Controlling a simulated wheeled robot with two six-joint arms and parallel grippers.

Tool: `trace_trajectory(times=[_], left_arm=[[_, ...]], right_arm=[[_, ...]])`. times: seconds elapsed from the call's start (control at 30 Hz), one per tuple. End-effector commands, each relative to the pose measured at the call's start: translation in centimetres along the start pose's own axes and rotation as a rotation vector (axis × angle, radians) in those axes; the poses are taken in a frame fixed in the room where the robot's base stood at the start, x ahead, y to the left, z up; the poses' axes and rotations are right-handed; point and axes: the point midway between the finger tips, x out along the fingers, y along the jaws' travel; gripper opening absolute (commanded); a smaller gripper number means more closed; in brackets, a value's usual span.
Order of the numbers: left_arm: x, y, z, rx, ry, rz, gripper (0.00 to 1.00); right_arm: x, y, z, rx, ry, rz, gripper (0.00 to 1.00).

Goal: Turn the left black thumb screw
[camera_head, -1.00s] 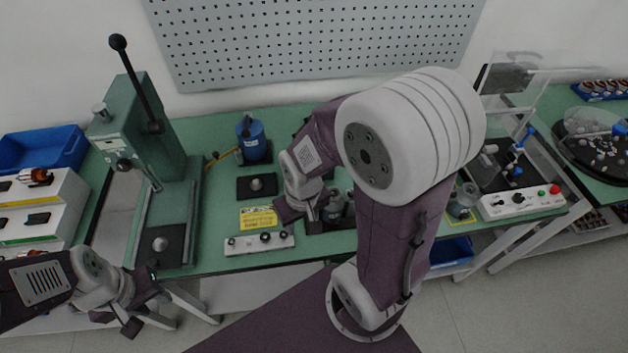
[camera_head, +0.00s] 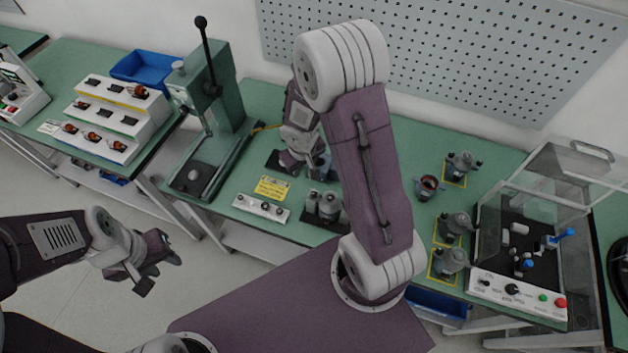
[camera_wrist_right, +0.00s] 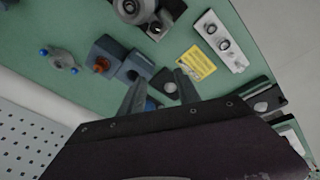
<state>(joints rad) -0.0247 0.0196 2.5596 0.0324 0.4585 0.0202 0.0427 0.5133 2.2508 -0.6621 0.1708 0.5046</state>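No black thumb screw can be singled out for certain. Small dark knobs show on the grey stator fixture (camera_head: 455,226) and its neighbours at the right of the bench in the head view. My right gripper (camera_head: 298,163) is low over the bench's middle, behind the yellow label. My left gripper (camera_head: 153,264) hangs over the floor in front of the bench, fingers apart and empty.
A green lever press (camera_head: 222,110) stands left of my right gripper. A control strip (camera_head: 262,208) and a yellow label (camera_head: 272,188) lie at the front edge. Grey cylinders (camera_head: 328,207) stand close by. A clear-covered test box (camera_head: 520,298) is at the right.

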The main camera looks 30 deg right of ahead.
Motion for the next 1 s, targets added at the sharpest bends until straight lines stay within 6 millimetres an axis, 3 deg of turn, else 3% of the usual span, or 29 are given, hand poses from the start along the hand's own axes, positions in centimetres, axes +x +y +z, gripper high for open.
trace_trajectory(times=[0.03, 0.17, 0.23, 0.4, 0.5, 0.77, 1.0], left_arm=[[-2.8, 0.1, -0.3, 0.0, 0.0, 0.0, 0.36], [-7.2, 0.1, -0.7, 0.0, 0.0, 0.0, 0.36], [-10.3, 0.2, -1.1, 0.0, 0.0, 0.0, 0.36], [-17.8, 0.3, -1.9, 0.0, 0.001, 0.0, 0.36], [-19.7, 0.4, -2.0, 0.0, 0.0, 0.0, 0.36], [-19.5, 0.4, -2.0, 0.0, 0.0, 0.0, 0.36], [-14.8, 0.3, -1.5, 0.0, -0.001, 0.0, 0.36]], right_arm=[[-1.4, 0.4, -0.6, -0.014, -0.01, -0.004, 0.4], [-1.9, 0.9, -1.2, -0.058, -0.036, -0.024, 0.4], [-2.5, 1.1, -1.1, -0.085, -0.062, -0.044, 0.4], [-3.2, 1.1, 1.3, -0.148, -0.152, -0.111, 0.4], [-3.0, 0.8, 3.0, -0.169, -0.191, -0.14, 0.4], [-1.6, 0.3, 4.2, -0.182, -0.212, -0.16, 0.4], [2.9, -0.3, 5.2, -0.183, -0.212, -0.159, 0.4]])
